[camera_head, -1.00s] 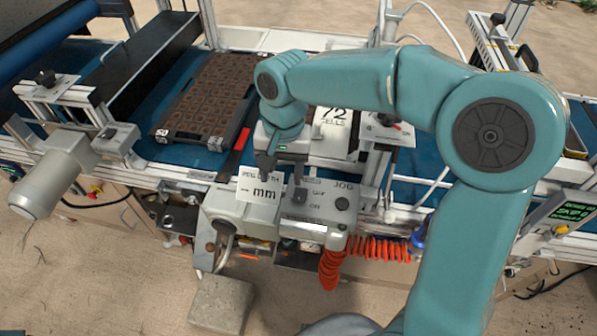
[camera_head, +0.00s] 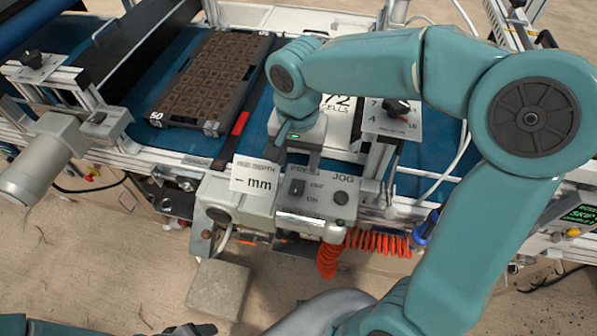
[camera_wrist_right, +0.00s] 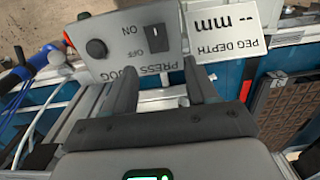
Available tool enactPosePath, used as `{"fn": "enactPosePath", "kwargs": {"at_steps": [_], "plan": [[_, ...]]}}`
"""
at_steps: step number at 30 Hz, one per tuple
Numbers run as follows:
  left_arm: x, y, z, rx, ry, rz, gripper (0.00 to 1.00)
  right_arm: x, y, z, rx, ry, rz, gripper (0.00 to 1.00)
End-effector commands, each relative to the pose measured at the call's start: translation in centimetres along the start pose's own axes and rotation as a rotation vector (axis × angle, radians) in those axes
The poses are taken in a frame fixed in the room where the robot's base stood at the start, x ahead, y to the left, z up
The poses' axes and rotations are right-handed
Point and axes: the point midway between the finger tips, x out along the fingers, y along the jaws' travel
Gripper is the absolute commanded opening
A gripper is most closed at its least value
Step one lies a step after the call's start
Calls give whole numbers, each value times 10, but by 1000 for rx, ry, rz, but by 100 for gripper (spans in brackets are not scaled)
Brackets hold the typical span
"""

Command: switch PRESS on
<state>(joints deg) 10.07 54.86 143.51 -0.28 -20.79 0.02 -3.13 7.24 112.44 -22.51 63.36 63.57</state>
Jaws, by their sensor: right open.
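The PRESS switch (camera_head: 297,187) is a small dark rocker on the grey control panel (camera_head: 322,212), beside OFF and ON labels. It also shows in the right wrist view (camera_wrist_right: 154,38), ahead of and between my fingers. I cannot tell which way it is set. My right gripper (camera_head: 294,161) is open and empty, just behind the panel's PRESS label, with its fingers apart. In the right wrist view its two dark fingers (camera_wrist_right: 162,82) reach toward the panel's label edge; contact is unclear.
A round JOG knob (camera_head: 341,198) sits right of the switch. A white PEG DEPTH sign (camera_head: 256,178) stands at its left. A cell tray (camera_head: 251,95) lies on the blue belt behind. An orange coiled hose (camera_head: 376,242) hangs below, right of a stone block (camera_head: 217,290).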

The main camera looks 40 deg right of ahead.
Motion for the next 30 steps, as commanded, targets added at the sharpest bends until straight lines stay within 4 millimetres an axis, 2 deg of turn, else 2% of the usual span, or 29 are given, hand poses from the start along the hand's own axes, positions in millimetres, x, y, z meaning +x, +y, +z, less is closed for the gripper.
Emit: {"fn": "enactPosePath", "kwargs": {"at_steps": [3,9,20,21,26,30], "plan": [[2,-1,0,0,0,0,66,27,1,0,-2,-3,5,57],[2,-1,0,0,0,0,66,54,0,-2,-2,-1,2,57],[2,-1,0,0,0,0,66,61,0,-3,-3,0,-1,57],[2,-1,0,0,0,0,66,61,0,-3,-3,0,-1,54],[2,-1,0,0,0,0,66,61,0,-3,-3,0,0,2],[4,-2,0,0,0,0,66,62,0,-3,-4,5,-1,1]]}}
